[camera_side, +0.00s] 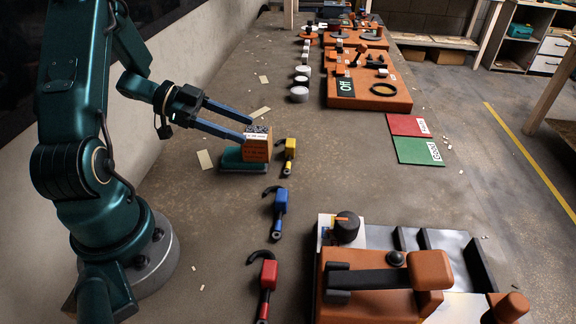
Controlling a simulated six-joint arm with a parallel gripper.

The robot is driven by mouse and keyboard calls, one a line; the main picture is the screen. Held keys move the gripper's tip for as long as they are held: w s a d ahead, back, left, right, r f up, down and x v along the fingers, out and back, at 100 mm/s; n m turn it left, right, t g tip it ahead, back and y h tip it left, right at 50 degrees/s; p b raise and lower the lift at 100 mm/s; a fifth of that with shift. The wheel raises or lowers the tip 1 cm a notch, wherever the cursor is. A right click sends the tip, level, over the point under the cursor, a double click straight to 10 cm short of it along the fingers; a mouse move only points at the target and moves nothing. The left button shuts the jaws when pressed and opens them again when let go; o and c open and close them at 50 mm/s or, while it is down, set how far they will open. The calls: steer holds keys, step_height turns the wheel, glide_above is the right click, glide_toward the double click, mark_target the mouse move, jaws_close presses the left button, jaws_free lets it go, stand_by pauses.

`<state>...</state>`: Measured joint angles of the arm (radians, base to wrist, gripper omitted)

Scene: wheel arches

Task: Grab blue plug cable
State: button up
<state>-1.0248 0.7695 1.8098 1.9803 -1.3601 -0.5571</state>
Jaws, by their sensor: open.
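The blue plug cable (281,200) lies on the table, between a yellow plug cable (290,148) above it and a red plug cable (268,274) below it. Each has a coloured plug body and a dark curved cable end. My gripper (248,127) is open, with its two long blue fingers spread and pointing right. It is above and to the left of the blue plug. The fingertips are near an orange block with printed text (257,146); I cannot tell whether they touch it. Nothing is seen held between the fingers.
The orange block stands on a teal base (240,160). An orange and black device (375,282) with a knob and lever fills the lower right. Red (408,125) and green (419,151) plates lie at right. An orange "Off" box (369,99) stands farther back. Open table lies left of the blue plug.

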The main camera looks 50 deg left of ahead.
step_height(320, 180, up, 5)
steer(key=m+g, duration=0.2)
steer(key=g, duration=0.1)
glide_above(284, 195)
steer(key=s+a, duration=0.3)
steer(key=a, duration=0.1)
steer(key=shift+h, duration=0.4)
steer(key=f, duration=0.9)
steer(key=shift+w+d+f, duration=0.2)
steer(key=shift+w+f, duration=0.1)
steer(key=shift+f, duration=0.05)
steer(key=shift+x, duration=2.55)
steer(key=shift+c, duration=0.4)
jaws_close()
